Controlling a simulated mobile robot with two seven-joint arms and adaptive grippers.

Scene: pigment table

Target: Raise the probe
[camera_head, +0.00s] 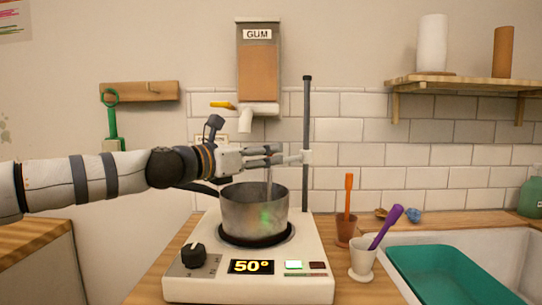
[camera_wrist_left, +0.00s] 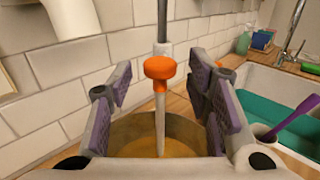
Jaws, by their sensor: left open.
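The probe (camera_wrist_left: 160,103) has an orange top and a pale shaft that dips into the metal pot (camera_head: 255,210). In the head view its thin shaft (camera_head: 269,180) shows below my gripper, and its top is hidden by the fingers. My left gripper (camera_head: 280,154) is above the pot, beside the upright stand rod (camera_head: 307,115) and its white clamp (camera_head: 306,157). In the left wrist view the gripper (camera_wrist_left: 162,78) is open, with its purple-padded fingers on either side of the probe and gaps between. My right gripper is not in view.
The pot stands on a white hotplate (camera_head: 248,283) reading 50°. A gum dispenser (camera_head: 258,65) hangs on the wall behind. A brown cup (camera_head: 346,232), a white cup (camera_head: 362,262) with a purple-handled tool (camera_head: 386,226), and a sink with a green basin (camera_head: 450,272) are to the right.

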